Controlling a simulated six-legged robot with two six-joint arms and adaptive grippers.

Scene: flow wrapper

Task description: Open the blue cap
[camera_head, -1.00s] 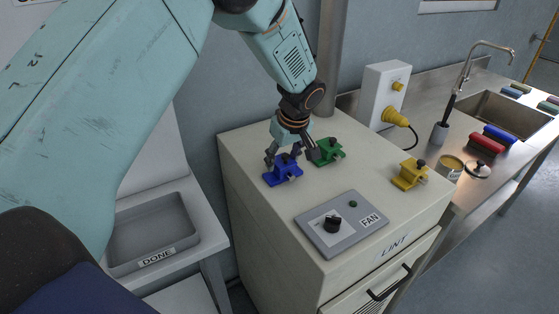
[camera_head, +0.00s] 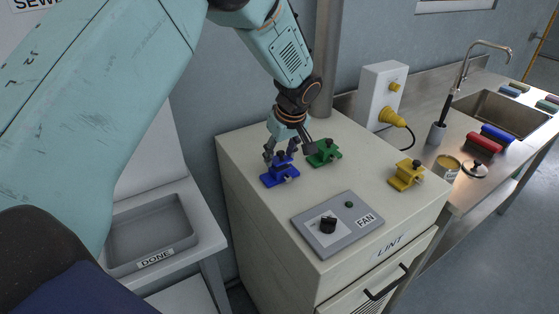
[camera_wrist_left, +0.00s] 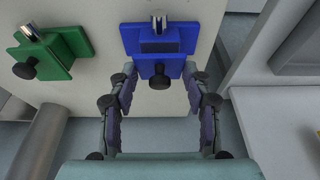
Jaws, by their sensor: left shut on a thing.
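The blue fixture (camera_head: 281,178) with its cap and dark knob sits on top of the pale cabinet (camera_head: 245,150), near its back left. My left gripper (camera_head: 288,153) reaches down over it, shut on the blue cap. In the left wrist view the two fingers (camera_wrist_left: 160,72) flank the near part of the blue cap (camera_wrist_left: 158,63), with its black knob between them. In the head view the fingers partly hide the cap, and I cannot tell how far it is raised. My right gripper is not in view.
A green fixture (camera_head: 324,155) stands close beside the blue one; it also shows in the left wrist view (camera_wrist_left: 65,48). A yellow fixture (camera_head: 405,176) is farther right. The FAN panel (camera_head: 338,228) lies in front. A grey DONE tray (camera_head: 190,215) is at left.

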